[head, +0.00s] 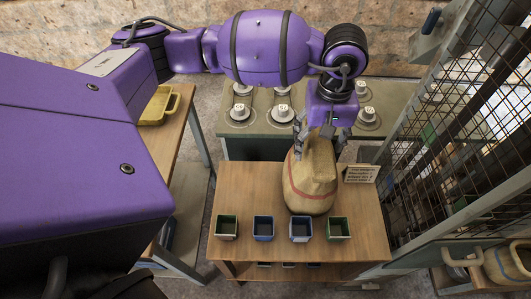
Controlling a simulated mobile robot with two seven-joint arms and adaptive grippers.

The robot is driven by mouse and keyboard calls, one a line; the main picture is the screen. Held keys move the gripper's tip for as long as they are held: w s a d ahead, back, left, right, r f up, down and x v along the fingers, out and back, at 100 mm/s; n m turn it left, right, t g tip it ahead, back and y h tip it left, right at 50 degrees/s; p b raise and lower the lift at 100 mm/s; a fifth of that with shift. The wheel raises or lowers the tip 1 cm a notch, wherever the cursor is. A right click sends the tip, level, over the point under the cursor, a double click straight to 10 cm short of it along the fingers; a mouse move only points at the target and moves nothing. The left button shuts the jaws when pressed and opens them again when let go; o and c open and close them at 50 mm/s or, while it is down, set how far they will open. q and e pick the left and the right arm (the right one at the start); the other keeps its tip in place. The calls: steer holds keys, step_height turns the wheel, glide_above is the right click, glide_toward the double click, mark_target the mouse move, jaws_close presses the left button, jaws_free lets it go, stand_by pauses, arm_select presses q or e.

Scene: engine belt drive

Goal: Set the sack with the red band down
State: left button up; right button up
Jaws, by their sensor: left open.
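The sack with the red band (312,182) is a tan, bulging sack with a dark reddish stripe low on its side. It stands on the wooden table (240,190), towards the back, behind a row of small boxes. My left gripper (320,148) is at the top of the sack, pointing down, with its dark fingers spread to either side of the sack's neck. The gripper is open. I cannot tell whether a finger touches the cloth. My right gripper is not in view.
Several small green and blue boxes (263,227) line the table's front. A small sign (360,173) stands right of the sack. A bench with round fixtures (239,113) is behind. A mesh cage (450,130) rises at right. A yellow tray (160,105) lies on the left table.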

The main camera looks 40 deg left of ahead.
arm_select(q)
steer(key=shift+f, duration=0.15)
stand_by(0.6)
steer(key=shift+c, duration=0.2)
jaws_close()
steer(key=shift+w, duration=0.2)
